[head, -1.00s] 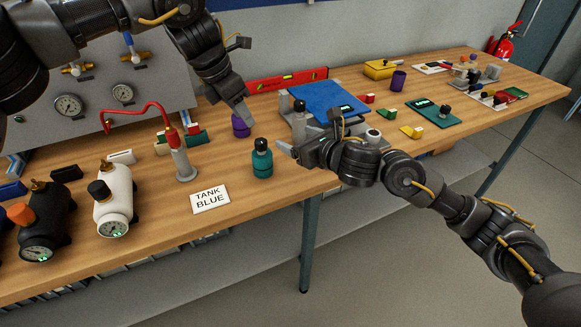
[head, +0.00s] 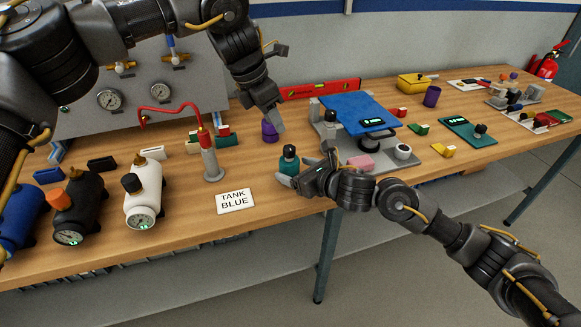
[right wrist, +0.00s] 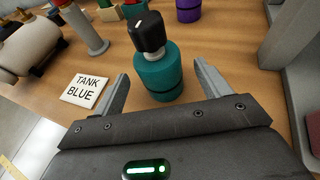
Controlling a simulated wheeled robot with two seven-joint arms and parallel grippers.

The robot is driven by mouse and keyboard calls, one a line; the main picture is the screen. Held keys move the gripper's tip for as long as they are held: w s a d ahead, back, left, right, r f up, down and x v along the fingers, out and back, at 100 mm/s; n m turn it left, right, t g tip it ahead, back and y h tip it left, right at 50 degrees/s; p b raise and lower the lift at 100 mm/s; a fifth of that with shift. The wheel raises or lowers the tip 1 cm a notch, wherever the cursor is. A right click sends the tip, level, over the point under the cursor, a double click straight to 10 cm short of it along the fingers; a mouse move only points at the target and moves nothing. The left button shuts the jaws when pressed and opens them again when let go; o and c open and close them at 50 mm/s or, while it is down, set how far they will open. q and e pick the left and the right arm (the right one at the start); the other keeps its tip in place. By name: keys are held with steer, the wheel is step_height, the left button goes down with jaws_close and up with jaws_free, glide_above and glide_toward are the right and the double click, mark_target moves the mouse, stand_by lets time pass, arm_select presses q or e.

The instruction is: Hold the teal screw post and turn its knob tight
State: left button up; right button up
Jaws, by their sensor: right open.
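The teal screw post (head: 288,163) stands upright near the table's front edge, with a black knob (right wrist: 146,32) on top. In the right wrist view the teal body (right wrist: 158,72) stands between and just beyond the fingertips, with a gap on each side. My right gripper (head: 300,172) is open and low, coming from the right; one finger partly covers the post's base in the head view. My left gripper (head: 273,116) points down above and behind the post, in front of the purple post (head: 269,131). Whether its fingers are apart cannot be seen.
A "TANK BLUE" card (head: 235,201) lies left of the post. A grey stand (head: 212,166) with a red hose is behind it. A blue-topped platform (head: 360,112) stands close on the right. White (head: 143,200) and black (head: 75,210) canisters are at the left.

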mark_target(296, 169)
steer(key=shift+x, duration=1.7)
